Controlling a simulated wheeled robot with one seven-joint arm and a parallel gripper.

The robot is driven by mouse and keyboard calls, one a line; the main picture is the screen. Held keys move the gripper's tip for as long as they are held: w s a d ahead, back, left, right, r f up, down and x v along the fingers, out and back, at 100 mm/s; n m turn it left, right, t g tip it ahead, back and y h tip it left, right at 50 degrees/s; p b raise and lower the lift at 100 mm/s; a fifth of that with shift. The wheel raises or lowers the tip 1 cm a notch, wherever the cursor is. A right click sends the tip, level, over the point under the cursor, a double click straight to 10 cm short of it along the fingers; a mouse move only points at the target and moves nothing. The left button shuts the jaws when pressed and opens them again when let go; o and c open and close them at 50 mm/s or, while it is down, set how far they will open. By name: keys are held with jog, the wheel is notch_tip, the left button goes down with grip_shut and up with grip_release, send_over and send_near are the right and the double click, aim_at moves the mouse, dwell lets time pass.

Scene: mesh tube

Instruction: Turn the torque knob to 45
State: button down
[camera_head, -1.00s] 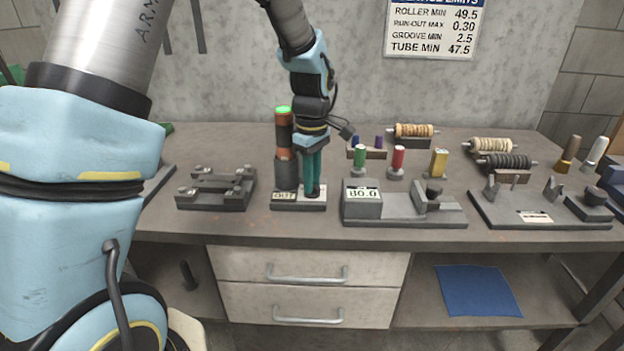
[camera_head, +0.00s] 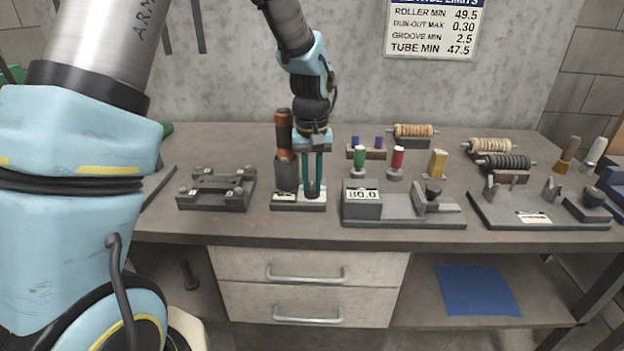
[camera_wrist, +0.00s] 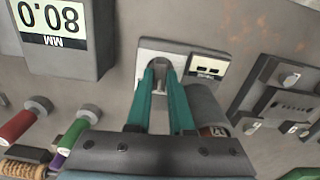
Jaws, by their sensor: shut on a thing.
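My gripper (camera_head: 312,190) points down with its two teal fingers over the right part of a small pale-based unit (camera_head: 300,207) on the bench. In the wrist view the fingertips (camera_wrist: 160,75) are shut on a dark knob (camera_wrist: 157,64), which is mostly hidden between them. The unit has a small display (camera_head: 284,197); it also shows in the wrist view (camera_wrist: 206,67), where I cannot read a number.
A gauge reading 80.0 (camera_head: 362,195) stands just right of the unit. A dark fixture (camera_head: 217,189) lies to the left. Green (camera_head: 360,157), red (camera_head: 398,159) and yellow (camera_head: 438,163) pieces stand behind the gauge. Another fixture (camera_head: 535,210) is at far right.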

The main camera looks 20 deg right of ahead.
aim_at(312, 186)
jog(key=m+p, duration=0.1)
jog(key=m, duration=0.5)
jog(key=shift+m, duration=0.3)
jog(key=m+p, duration=0.1)
jog(key=m, duration=0.5)
jog(key=shift+p, duration=0.35)
jog(key=shift+m, duration=0.3)
jog(key=c, duration=0.8)
grip_release()
notch_tip(312, 186, up, 11)
jog(key=b, duration=0.2)
jog(key=shift+f, duration=0.1)
